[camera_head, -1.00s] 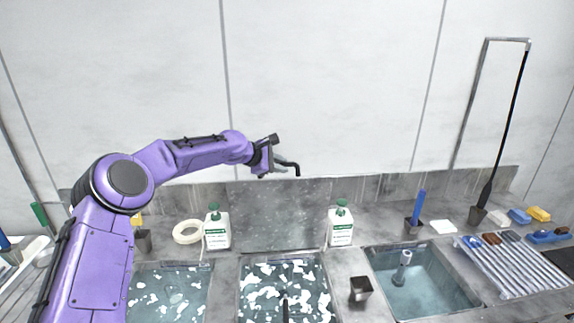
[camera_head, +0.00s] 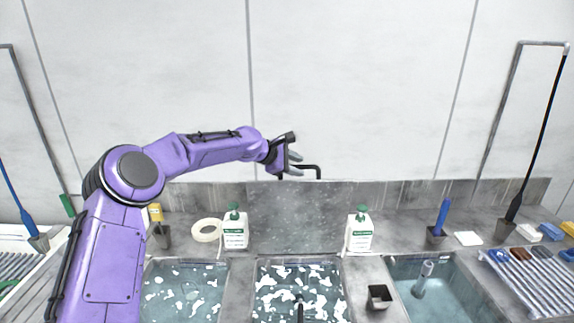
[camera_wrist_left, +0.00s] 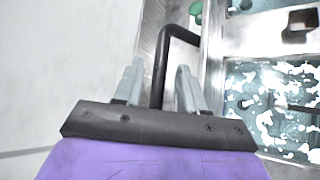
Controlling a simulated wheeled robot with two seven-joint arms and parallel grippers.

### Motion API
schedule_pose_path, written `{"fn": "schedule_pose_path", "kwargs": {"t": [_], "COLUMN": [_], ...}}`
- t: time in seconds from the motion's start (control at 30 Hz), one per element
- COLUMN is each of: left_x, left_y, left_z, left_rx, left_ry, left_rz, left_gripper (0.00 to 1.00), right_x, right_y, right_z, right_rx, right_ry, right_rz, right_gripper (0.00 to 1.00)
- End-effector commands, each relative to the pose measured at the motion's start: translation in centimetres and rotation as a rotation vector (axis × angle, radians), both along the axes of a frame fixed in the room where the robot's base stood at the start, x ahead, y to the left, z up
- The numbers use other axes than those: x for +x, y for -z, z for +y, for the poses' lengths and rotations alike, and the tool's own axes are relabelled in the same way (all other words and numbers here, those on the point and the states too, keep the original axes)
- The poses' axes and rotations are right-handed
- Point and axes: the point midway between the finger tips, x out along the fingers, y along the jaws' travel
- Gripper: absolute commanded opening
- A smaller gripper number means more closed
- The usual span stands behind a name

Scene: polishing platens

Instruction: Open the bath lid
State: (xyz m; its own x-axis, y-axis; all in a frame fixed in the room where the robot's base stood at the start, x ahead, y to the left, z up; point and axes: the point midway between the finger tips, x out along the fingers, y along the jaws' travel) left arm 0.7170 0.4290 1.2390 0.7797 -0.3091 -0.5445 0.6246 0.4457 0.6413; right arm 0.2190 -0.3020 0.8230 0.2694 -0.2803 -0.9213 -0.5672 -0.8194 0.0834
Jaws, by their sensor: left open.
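The bath lid (camera_head: 294,215) is a grey speckled panel standing upright behind the middle bath (camera_head: 262,312). A black bent handle (camera_head: 308,168) is at its top edge. My left gripper (camera_head: 296,163) is at the handle, above the lid. In the left wrist view, the black handle (camera_wrist_left: 160,72) runs between the two open fingers of my left gripper (camera_wrist_left: 158,84); I see no clear grip on it. The middle bath's water with white patches is uncovered. My right gripper is not in view.
White bottles with green caps stand left (camera_head: 235,232) and right (camera_head: 359,234) of the lid. A tape roll (camera_head: 207,231) lies at left. A dark square cup (camera_head: 379,297) stands between the middle bath and the right bath (camera_head: 445,298). The wall is close behind.

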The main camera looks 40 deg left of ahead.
Motion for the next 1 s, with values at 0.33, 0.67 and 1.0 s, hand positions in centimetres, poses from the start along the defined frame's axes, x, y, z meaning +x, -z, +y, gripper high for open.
{"fn": "schedule_pose_path", "kwargs": {"t": [0.33,0.67,1.0], "left_x": [-5.4,-6.0,-6.0], "left_y": [-3.5,-4.0,-4.0], "left_z": [2.2,2.5,2.4], "left_rx": [-0.001,-0.002,-0.002], "left_ry": [0.000,-0.001,0.001], "left_rz": [0.000,0.004,0.003], "left_gripper": [0.40,0.40,0.40], "right_x": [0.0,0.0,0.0], "right_y": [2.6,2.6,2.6], "right_z": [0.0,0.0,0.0], "right_rx": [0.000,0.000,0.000], "right_ry": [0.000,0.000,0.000], "right_rz": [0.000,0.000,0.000], "right_gripper": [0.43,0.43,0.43]}}
